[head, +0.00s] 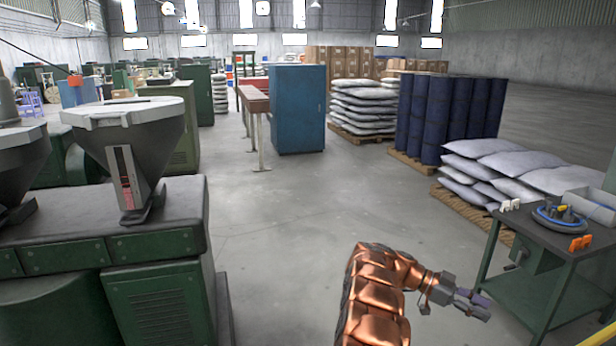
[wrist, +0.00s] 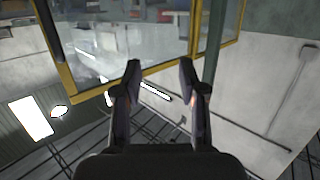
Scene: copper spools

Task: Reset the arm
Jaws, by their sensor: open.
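My arm, in a copper-coloured cover, rises at the bottom centre of the head view and bends right. My gripper (head: 474,304) is at its end, to the left of the green work table's legs and lower than its top. In the wrist view my gripper (wrist: 158,80) shows two dark fingers held apart, with nothing between them. Beyond the fingers, the wrist view shows a yellow-framed window or panel and a grey wall, seen tilted.
The green work table (head: 562,246) at right bears a round dark-blue item (head: 560,217), orange pieces (head: 580,243) and a grey bin (head: 590,206). Green machines (head: 160,300) stand at left. Sacks (head: 530,170) and blue drums (head: 450,120) stand behind the table. The middle floor is clear.

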